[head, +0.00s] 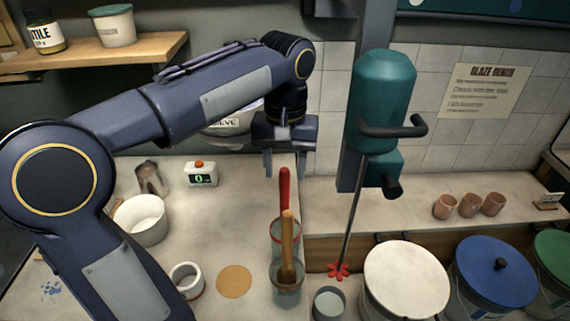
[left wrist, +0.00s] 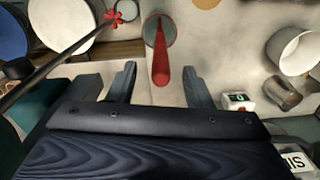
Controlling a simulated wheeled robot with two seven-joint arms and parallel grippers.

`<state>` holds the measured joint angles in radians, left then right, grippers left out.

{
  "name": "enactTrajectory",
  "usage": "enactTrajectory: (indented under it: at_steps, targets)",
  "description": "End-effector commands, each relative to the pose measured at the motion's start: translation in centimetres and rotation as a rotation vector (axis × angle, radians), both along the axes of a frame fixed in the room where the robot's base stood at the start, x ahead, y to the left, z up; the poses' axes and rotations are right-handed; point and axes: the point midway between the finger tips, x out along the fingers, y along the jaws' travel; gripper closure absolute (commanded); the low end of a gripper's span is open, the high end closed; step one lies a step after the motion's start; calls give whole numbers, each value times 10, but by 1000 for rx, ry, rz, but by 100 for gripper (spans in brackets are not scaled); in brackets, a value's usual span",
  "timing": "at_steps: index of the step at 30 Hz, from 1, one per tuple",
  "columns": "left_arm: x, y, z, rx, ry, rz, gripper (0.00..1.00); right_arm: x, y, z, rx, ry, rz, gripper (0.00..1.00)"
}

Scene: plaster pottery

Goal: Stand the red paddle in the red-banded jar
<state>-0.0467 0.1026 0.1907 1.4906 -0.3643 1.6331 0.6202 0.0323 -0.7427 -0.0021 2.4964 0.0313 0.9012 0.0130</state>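The red paddle (head: 285,190) stands nearly upright with its lower end in a clear jar (head: 276,243) that shows a reddish rim. In the left wrist view the red paddle (left wrist: 161,65) points toward my gripper from the jar (left wrist: 174,30). A second clear jar (head: 289,296) stands just in front, with a wooden-handled tool (head: 288,245) in it. My left gripper (head: 290,172) is above and behind the red handle, its fingers apart on either side in the wrist view (left wrist: 159,85); nothing is held. My right gripper is out of view.
A teal mixer (head: 380,90) with a long shaft and red impeller (head: 338,271) stands right of the jars. Lidded buckets (head: 407,280) line the right front. A white bowl (head: 141,220), a white mug (head: 187,278) and a small scale (head: 201,174) are on the left.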

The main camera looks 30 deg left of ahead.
Motion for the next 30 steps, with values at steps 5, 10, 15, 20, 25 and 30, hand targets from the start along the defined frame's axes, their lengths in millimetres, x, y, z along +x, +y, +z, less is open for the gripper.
enactTrajectory:
  at_steps: [5, 10, 15, 20, 25, 30]
  targets:
    - [0, 0, 0, 0, 0, 0, 54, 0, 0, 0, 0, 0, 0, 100]
    - [0, 0, 7, 0, -1, 0, 54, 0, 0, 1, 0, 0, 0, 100]
    - [1, -1, 35, 0, -4, -1, 54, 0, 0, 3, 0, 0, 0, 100]
    - [1, -1, 61, -1, -1, -1, 54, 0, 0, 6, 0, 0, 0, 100]
    - [0, -1, 76, 0, -1, 0, 54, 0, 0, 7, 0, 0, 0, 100]
    - [0, 0, 78, 0, 1, 0, 54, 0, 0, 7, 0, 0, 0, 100]
